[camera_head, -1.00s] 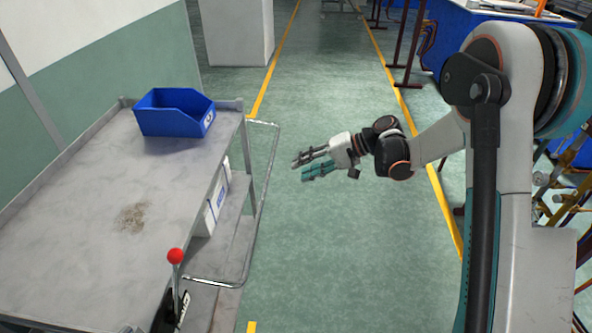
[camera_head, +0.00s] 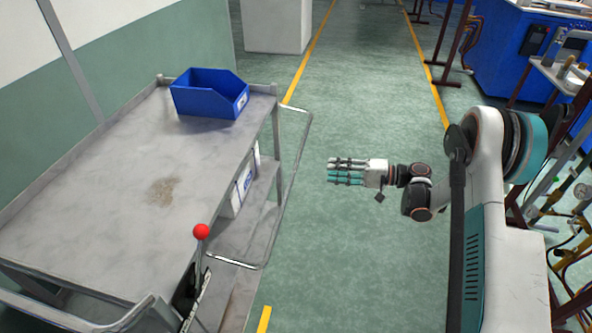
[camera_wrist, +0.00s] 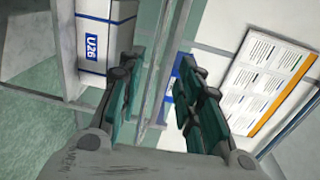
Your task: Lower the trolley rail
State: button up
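The grey trolley (camera_head: 110,190) stands at the left in the head view. Its metal rail (camera_head: 293,180) is a bent tube that stands out from the trolley's right side, beside the shelves. A lever with a red ball knob (camera_head: 201,231) rises at the trolley's near right corner. My gripper (camera_head: 328,171) is to the right of the rail, pointing left at it, apart from it and empty. In the wrist view my gripper's two teal fingers (camera_wrist: 155,100) are spread apart, with a pale tube (camera_wrist: 163,65) seen beyond, between them.
A blue bin (camera_head: 208,95) sits on the trolley top at the back. White boxes (camera_head: 240,190) stand on the shelf below; one marked U26 shows in the wrist view (camera_wrist: 103,38). Green floor (camera_head: 350,250) lies clear between trolley and arm.

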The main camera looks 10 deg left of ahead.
aim_at(295, 167)
jog(key=shift+y, duration=0.4)
jog(key=a+b, duration=0.1)
jog(key=a, duration=0.3)
jog(key=a+f+b, duration=0.1)
jog(key=a, duration=0.4)
jog(key=w+a+b, duration=0.1)
jog(key=a+b, duration=0.1)
jog(key=a, duration=0.2)
jog(key=shift+a+f, duration=0.2)
jog(key=shift+f, duration=0.05)
grip_shut()
